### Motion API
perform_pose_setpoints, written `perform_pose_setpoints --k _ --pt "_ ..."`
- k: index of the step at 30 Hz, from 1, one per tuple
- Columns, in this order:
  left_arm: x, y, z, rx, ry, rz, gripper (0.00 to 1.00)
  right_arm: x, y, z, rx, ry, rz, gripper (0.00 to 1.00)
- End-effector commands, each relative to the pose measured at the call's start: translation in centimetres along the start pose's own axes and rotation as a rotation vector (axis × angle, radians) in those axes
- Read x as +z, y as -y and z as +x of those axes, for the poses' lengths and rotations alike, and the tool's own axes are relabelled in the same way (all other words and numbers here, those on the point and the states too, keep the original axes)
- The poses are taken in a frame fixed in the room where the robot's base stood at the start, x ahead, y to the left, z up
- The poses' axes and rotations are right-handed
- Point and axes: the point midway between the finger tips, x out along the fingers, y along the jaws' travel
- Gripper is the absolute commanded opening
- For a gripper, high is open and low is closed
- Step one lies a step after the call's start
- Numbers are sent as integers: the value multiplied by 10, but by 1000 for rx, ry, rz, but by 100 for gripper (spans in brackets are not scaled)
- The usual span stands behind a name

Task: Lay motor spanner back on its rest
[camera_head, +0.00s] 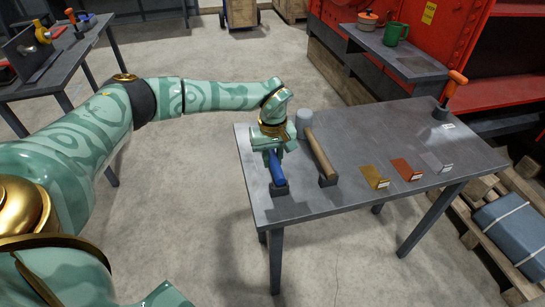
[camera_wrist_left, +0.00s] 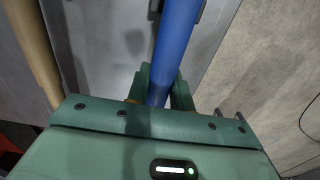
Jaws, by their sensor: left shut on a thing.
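My left gripper (camera_head: 272,148) is shut on a blue-handled tool, which I take to be the motor spanner (camera_head: 277,168). It is over the left end of the grey table (camera_head: 345,201). The free end of the blue handle points to the table's front edge and meets a small dark rest (camera_head: 279,189); I cannot tell whether it bears on it. In the left wrist view the blue handle (camera_wrist_left: 176,45) runs between my left fingers (camera_wrist_left: 160,90), with dark rest parts beside its far end. The tool's head is hidden by my gripper. My right gripper is not in view.
Just right of my left gripper a mallet (camera_head: 320,152) with a grey head lies on its own rest (camera_head: 328,181). An orange-handled tool (camera_head: 453,90) stands at the far right corner.

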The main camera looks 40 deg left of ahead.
Motion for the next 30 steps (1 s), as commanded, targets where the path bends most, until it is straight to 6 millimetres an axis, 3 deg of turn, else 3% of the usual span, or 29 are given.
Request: perform_pose_setpoints --k 28,29,30 --pt "0 0 18 1 0 0 0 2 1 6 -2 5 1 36" --pt "0 0 18 1 0 0 31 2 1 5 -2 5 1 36" --pt "0 0 18 1 0 0 42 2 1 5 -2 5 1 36"
